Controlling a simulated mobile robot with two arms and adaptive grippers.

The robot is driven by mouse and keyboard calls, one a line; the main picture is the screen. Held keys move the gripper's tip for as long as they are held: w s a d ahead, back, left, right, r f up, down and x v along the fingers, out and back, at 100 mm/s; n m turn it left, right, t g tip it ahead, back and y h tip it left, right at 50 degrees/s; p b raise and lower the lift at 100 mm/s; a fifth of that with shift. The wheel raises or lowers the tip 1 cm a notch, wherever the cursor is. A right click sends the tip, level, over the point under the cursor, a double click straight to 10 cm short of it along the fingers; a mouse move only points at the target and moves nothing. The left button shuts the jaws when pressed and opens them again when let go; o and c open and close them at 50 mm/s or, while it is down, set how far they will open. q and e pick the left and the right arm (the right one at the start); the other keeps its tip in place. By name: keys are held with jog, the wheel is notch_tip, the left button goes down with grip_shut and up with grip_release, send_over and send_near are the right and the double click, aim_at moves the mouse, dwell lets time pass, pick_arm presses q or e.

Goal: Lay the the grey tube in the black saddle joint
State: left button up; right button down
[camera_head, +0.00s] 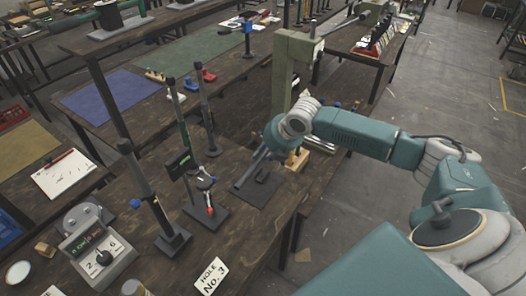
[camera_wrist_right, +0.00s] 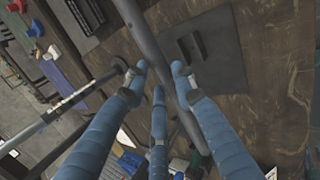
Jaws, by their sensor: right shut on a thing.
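The grey tube (camera_head: 248,174) is a long plain rod; in the right wrist view (camera_wrist_right: 146,32) it runs from the top edge down between my blue fingers. My right gripper (camera_head: 264,155) is shut on it, and the fingers also show in the right wrist view (camera_wrist_right: 160,78). The black saddle joint (camera_head: 263,177) is a small dark block on a dark square plate (camera_head: 252,194). In the right wrist view, the saddle joint (camera_wrist_right: 190,46) lies to the right of the tube, apart from it in the picture. Their height gap is hard to judge. My left gripper is out of view.
A stand with a red-tipped clamp (camera_head: 208,205) and a black post (camera_head: 165,225) stand left of the plate. A pale green press frame (camera_head: 290,75) rises behind my gripper. A sign reading "HOLE No. 3" (camera_head: 211,276) lies at the bench's front.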

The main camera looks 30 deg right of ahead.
jog(key=shift+s+f+b, duration=0.15)
jog(key=shift+f+b, duration=0.2)
jog(key=shift+f, duration=0.6)
jog(key=shift+f+b, duration=0.4)
jog(key=shift+f, duration=0.45)
jog(key=shift+f+b, duration=0.4)
jog(key=shift+f, duration=0.65)
pick_arm(q)
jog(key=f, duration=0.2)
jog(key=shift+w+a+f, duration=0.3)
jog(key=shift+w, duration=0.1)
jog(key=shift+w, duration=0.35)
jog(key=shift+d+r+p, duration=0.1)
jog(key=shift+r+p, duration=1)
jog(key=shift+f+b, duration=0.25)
jog(key=shift+b, duration=0.05)
pick_arm(e)
jog(key=shift+f, duration=0.55)
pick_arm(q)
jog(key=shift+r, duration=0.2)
pick_arm(e)
jog(key=shift+r, duration=0.1)
pick_arm(q)
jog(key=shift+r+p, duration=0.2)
jog(key=shift+p, duration=0.2)
